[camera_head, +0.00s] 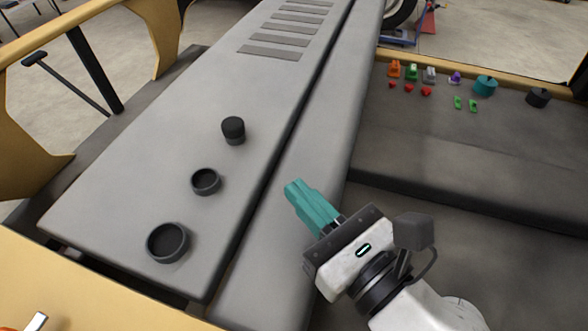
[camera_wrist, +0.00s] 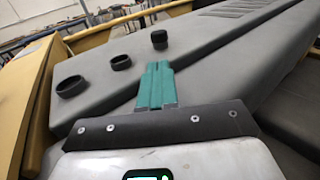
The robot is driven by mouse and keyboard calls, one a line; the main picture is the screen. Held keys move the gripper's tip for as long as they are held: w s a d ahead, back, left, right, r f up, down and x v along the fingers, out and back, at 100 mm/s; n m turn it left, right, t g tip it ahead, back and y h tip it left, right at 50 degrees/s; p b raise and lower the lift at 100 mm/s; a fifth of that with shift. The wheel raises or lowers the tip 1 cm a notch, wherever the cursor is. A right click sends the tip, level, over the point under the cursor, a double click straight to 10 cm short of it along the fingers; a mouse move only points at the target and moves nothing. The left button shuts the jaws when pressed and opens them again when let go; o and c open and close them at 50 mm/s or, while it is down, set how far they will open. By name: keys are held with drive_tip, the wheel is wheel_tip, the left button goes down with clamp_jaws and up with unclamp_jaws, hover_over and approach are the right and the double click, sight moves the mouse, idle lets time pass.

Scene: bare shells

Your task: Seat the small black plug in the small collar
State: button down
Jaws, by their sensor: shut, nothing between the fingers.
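The small black plug (camera_head: 233,126) stands upright at the small collar (camera_head: 234,140), the farthest of three in a row on the grey panel. Its dark top stands above the collar's rim; I cannot tell how deep it sits. The plug also shows in the wrist view (camera_wrist: 159,36), with the collar (camera_wrist: 160,46) under it. My gripper (camera_head: 294,185), with teal fingers, is shut and empty. It is to the right of and nearer than the plug, apart from it, over the panel's right strip. The fingertips (camera_wrist: 158,66) also show in the wrist view.
A middle collar (camera_head: 206,182) and a large collar (camera_head: 168,243) stand empty on the panel. On the lower ledge at right are a teal plug (camera_head: 485,86), a larger black plug (camera_head: 538,98) and several small coloured parts. A dark groove runs along the panel.

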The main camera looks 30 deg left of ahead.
sight(240, 128)
drive_tip(key=p+x, duration=0.1)
drive_tip(key=x, duration=1.1)
drive_tip(key=shift+w+a, duration=0.15)
drive_tip(key=shift+a, duration=0.15)
